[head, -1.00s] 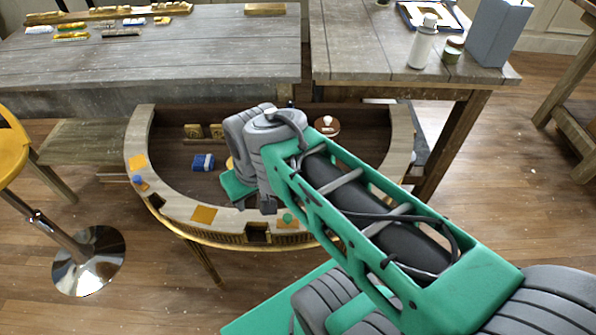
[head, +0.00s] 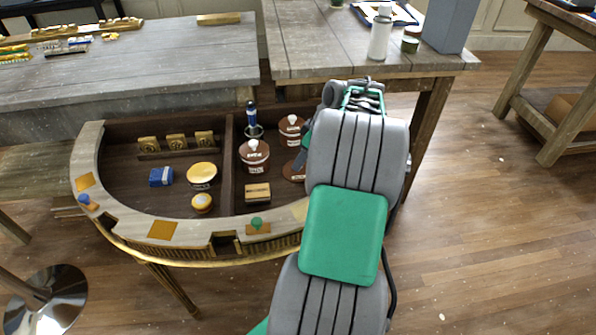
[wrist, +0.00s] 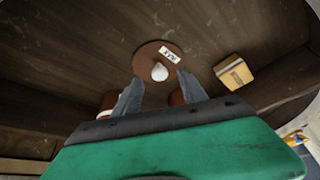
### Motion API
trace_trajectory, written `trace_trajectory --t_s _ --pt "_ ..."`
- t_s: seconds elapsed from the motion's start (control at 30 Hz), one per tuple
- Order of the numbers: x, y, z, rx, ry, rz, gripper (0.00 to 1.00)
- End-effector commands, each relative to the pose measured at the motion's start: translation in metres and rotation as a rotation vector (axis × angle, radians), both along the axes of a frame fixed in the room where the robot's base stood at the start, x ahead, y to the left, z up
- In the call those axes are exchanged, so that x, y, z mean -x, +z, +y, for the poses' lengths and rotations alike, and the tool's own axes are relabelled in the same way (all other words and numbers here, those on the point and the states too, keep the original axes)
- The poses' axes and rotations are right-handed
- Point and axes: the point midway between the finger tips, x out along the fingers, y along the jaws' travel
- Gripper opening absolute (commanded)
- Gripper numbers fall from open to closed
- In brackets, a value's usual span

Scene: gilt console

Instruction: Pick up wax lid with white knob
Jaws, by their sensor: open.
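The wax lid is a flat brown disc with a white knob and a small label. It lies on the drawer floor, and in the wrist view the lid (wrist: 150,54) sits just beyond my fingertips. In the head view the lid (head: 292,173) is at the right of the console, partly hidden by my arm. My gripper (wrist: 160,88) is open, its two dark fingers pointing towards the lid with nothing between them that they hold. In the head view my arm mostly hides the gripper.
Two brown jars with white knobs, a left jar (head: 254,155) and a rear jar (head: 291,130), stand close to the lid. A tan block (head: 257,192) lies in front. A divider (head: 226,165) runs left of them. The curved console rim (head: 195,232) borders the front.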

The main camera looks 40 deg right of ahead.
Motion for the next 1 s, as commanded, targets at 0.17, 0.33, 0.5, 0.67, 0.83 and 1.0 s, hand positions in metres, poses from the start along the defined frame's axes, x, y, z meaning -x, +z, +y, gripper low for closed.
trace_trajectory --t_s 0.17,0.33,0.5,0.67,0.83,1.0 --pt "-0.01 -0.027 0.004 0.0 -0.001 0.002 0.5" --pt "-0.011 -0.028 0.003 0.001 -0.001 0.002 0.5" --pt "-0.011 -0.028 0.004 0.001 -0.001 0.002 0.38" --pt "-0.011 -0.028 0.004 0.0 -0.002 0.002 0.25" --pt "-0.011 -0.027 0.004 0.0 -0.002 0.002 0.11" --pt "-0.011 -0.027 0.004 0.0 -0.002 0.002 0.0"
